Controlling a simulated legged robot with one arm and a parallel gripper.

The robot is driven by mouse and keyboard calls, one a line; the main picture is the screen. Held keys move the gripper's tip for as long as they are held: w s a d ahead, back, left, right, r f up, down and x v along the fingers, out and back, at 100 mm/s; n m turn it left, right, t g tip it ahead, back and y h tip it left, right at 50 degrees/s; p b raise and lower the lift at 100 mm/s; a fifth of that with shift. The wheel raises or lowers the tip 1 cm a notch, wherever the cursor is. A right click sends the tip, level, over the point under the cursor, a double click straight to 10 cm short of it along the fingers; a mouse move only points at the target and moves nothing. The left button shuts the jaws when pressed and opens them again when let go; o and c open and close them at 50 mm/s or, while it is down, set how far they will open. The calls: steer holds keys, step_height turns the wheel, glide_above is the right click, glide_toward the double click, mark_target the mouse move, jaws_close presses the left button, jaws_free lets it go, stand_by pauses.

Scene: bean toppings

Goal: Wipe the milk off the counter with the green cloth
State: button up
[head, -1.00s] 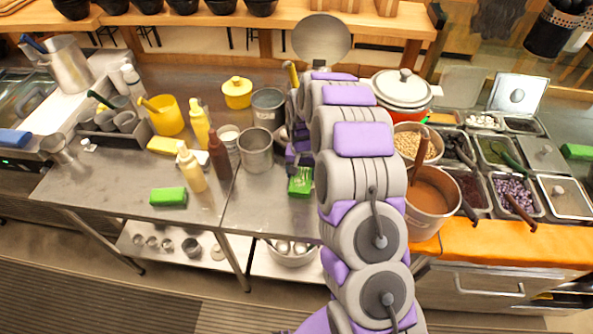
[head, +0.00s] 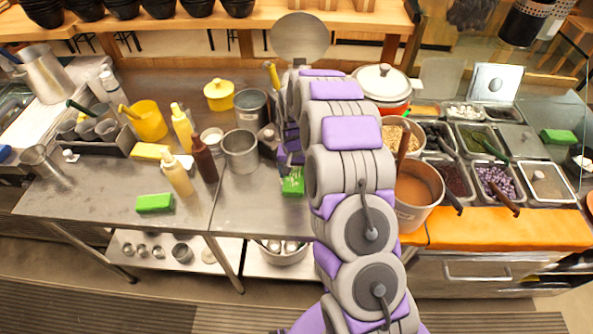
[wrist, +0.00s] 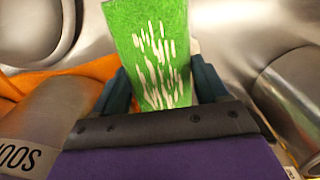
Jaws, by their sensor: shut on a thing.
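The green cloth (wrist: 122,25) is held upright between my gripper's dark jaws (wrist: 160,85) in the wrist view. White streaks cover the middle of its face; I cannot tell whether they are milk or a pattern. In the head view the cloth (head: 293,184) shows low beside my arm, under my gripper (head: 291,162), close to the steel counter (head: 245,205). I cannot tell whether it touches the counter. No milk puddle can be made out; my arm hides part of the counter.
A steel pot (head: 240,153) stands left of my gripper and a pot of brown sauce (head: 416,195) stands right of my arm. Sauce bottles (head: 177,176) and another green block (head: 155,203) are further left. Topping trays (head: 495,183) fill the right side. The front left counter is fairly clear.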

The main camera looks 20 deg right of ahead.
steer(key=shift+w+a+p, duration=0.15)
steer(key=shift+w+a, duration=0.15)
steer(key=shift+a, duration=0.65)
steer(key=shift+w+a+p, duration=0.15)
steer(key=shift+w+a, duration=0.15)
steer(key=shift+a, duration=0.6)
steer(key=shift+d, duration=0.2)
steer(key=shift+s+d+p, duration=0.1)
steer(key=shift+s+d, duration=0.15)
steer(key=shift+d, duration=0.5)
steer(key=shift+s+d+p, duration=0.15)
steer(key=shift+s+d, duration=0.1)
steer(key=shift+d, duration=0.45)
steer(key=shift+s+d+p, duration=0.1)
steer(key=shift+s+d, duration=0.15)
steer(key=shift+d, duration=0.5)
steer(key=shift+a+r, duration=0.15)
steer(key=shift+r+p, duration=1.25)
steer(key=shift+r, duration=2.7)
steer(key=shift+f, duration=0.1)
